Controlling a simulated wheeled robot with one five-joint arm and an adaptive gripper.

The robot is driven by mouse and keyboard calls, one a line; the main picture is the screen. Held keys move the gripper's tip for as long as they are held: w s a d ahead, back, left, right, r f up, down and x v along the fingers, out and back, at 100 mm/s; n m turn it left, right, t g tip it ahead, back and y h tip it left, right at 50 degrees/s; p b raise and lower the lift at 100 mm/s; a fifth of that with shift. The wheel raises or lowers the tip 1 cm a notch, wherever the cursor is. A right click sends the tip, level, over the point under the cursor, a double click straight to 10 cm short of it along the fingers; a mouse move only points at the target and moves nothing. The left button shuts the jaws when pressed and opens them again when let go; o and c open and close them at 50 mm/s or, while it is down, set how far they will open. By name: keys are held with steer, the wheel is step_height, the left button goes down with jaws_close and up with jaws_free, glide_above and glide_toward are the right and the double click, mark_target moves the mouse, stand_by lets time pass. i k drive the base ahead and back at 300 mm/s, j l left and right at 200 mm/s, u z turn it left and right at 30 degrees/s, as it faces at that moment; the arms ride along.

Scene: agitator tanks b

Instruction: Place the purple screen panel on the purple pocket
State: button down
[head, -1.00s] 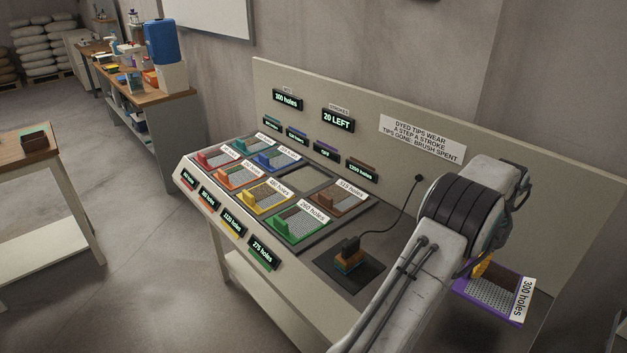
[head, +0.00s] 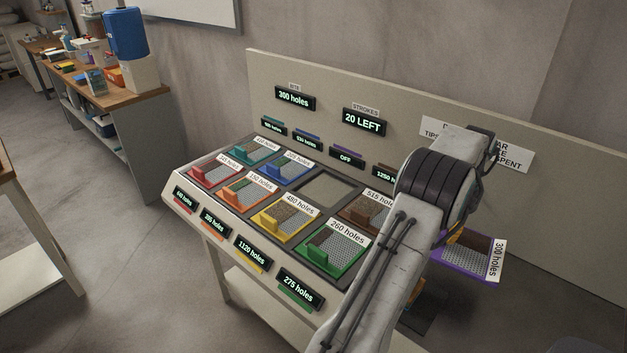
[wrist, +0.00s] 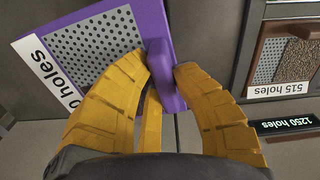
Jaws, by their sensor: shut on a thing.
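The purple screen panel (head: 478,256) has a perforated grey mesh and a white "300 holes" label. My gripper (wrist: 163,80) is shut on the panel's purple tab, with yellow fingers on both sides of it. In the wrist view the panel (wrist: 96,48) extends to the upper left of the fingers. In the head view my arm hides the fingers and part of the panel, held to the right of the console. An empty rectangular pocket (head: 326,189) lies in the back row between the blue and brown panels, below a display reading "OFF" with a purple strip.
The brown panel (head: 371,212), labelled 515 holes, sits right of the empty pocket. The green panel (head: 336,249), yellow panel (head: 284,221) and blue panel (head: 285,172) also surround it. The upright back board (head: 330,150) carries displays behind the panels.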

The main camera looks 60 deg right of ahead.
mark_target(325, 190)
steer(key=i+j+z, duration=0.1)
steer(key=i+z, duration=0.3)
steer(key=i, duration=1.3)
